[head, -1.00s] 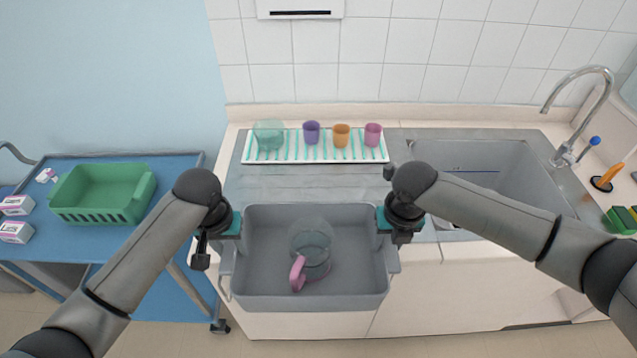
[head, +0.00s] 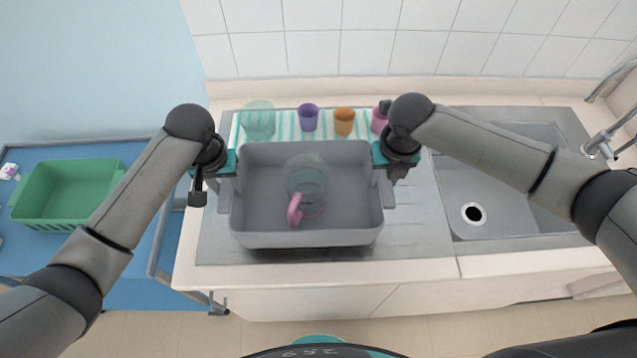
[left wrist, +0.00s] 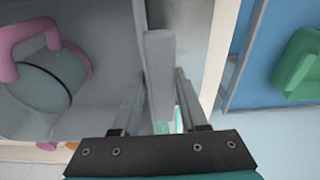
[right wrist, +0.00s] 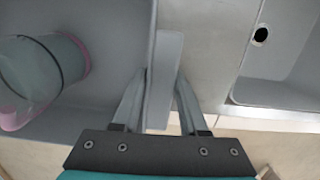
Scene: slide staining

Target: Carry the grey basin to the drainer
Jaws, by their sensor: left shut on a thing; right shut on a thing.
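The grey basin (head: 262,240) hangs level between my two grippers, over the metal drainer (head: 215,235) left of the sink. A shadow under its front edge suggests it is a little above the surface; I cannot tell whether it touches. A clear jug with a pink handle (head: 295,209) is inside it. My left gripper (head: 228,180) is shut on the basin's left handle, which shows between the fingers in the left wrist view (left wrist: 160,75). My right gripper (head: 383,178) is shut on the right handle, seen in the right wrist view (right wrist: 163,80).
Behind the basin, a striped white mat (head: 290,128) holds a clear green-tinted container (head: 257,122), a purple cup (head: 308,117), an orange cup (head: 344,121) and a pink cup (head: 379,119). The sink (head: 500,212) is at right. A green crate (head: 62,190) stands on a blue cart at left.

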